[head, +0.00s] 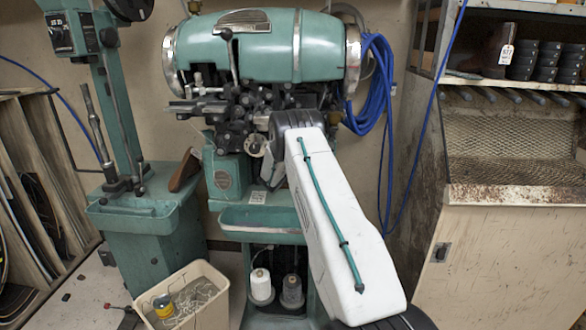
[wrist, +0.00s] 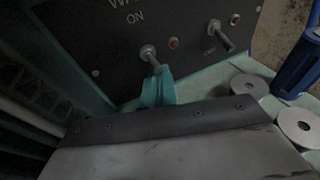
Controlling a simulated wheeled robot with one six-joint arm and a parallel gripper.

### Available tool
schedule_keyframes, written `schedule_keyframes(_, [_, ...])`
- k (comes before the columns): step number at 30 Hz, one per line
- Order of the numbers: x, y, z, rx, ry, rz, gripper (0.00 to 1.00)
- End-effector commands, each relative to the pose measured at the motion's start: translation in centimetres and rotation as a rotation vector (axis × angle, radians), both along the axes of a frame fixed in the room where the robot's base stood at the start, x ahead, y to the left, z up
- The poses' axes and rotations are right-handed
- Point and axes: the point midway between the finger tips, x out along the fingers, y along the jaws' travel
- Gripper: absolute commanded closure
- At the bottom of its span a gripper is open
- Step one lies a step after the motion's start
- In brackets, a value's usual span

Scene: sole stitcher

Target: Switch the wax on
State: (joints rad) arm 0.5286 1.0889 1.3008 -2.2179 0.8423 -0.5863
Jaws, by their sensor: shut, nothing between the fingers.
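In the wrist view a dark panel (wrist: 105,55) carries a partly cut-off label starting with "W" and the word "ON" below it. Under that is a metal toggle switch (wrist: 150,54), its lever slanting down and right. My gripper (wrist: 160,72) shows as teal fingertips, closed together with nothing between them, right at the lower end of this lever. I cannot tell whether they touch it. In the head view my white arm reaches to the green stitching machine (head: 265,48), and my gripper is hidden behind the arm.
A second toggle switch (wrist: 224,38) and red lamps (wrist: 174,43) sit on the panel. White spools (wrist: 248,86) and a blue object (wrist: 300,65) stand to the right. In the head view, blue hose (head: 374,85) hangs beside the machine, and a bin (head: 205,308) stands below left.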

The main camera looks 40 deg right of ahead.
Motion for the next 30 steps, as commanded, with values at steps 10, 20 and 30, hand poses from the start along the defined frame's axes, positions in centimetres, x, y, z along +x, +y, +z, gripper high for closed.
schedule_keyframes(10, [0.0,0.0,0.3,0.000,0.001,0.000,1.00])
schedule_keyframes(20, [0.0,0.0,-0.7,0.000,0.002,0.000,1.00])
schedule_keyframes(30, [-0.6,1.7,-0.5,0.000,0.001,0.001,1.00])
